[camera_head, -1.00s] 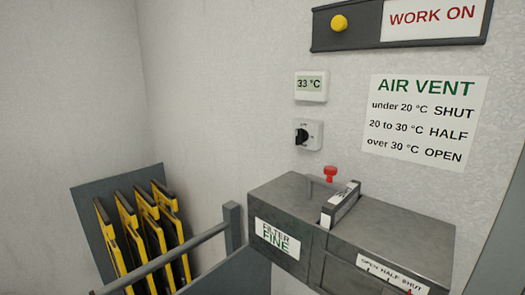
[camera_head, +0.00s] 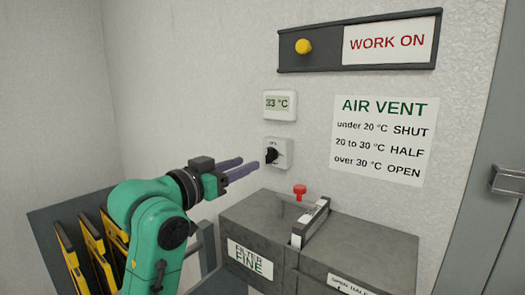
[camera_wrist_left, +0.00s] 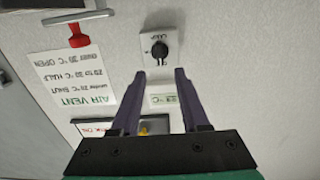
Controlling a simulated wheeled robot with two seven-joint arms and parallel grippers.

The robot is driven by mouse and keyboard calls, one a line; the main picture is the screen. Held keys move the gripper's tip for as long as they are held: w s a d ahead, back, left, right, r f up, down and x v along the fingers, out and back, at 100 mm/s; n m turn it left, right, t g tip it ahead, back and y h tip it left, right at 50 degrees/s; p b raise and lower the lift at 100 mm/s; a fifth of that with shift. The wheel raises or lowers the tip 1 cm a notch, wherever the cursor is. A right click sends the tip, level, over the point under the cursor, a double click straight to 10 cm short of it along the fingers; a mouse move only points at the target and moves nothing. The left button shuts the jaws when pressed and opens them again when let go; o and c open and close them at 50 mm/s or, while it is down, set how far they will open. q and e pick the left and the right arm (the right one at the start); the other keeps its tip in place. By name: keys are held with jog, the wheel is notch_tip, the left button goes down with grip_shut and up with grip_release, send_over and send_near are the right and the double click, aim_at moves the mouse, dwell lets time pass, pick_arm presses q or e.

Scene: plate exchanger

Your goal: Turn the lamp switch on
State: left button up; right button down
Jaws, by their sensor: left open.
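The lamp switch is a white wall box (camera_head: 285,151) with a black rotary knob (camera_head: 270,156), below the 33 °C display. In the left wrist view the black knob (camera_wrist_left: 160,49) is straight ahead of the fingers, with small print on the box too small to read surely. My left gripper (camera_head: 248,166) has two purple fingers, open and empty, reaching toward the switch from the left. In the left wrist view the fingertips (camera_wrist_left: 160,72) are spread apart just short of the knob, one to each side; no contact shows. My right gripper is not in view.
A 33 °C display (camera_head: 280,105), an air vent sign (camera_head: 383,138) and a work lamp panel (camera_head: 310,65) are on the wall. Yellow-edged plates (camera_head: 90,240) stand lower left.

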aim_at(267, 155)
pick_arm(q)
jog(key=p+x, duration=0.2)
jog(key=x, duration=0.5)
jog(key=shift+w+d+r, duration=0.15)
jog(key=shift+d, duration=0.1)
jog(key=shift+w+d, duration=0.15)
jog(key=shift+w, duration=0.1)
grip_shut()
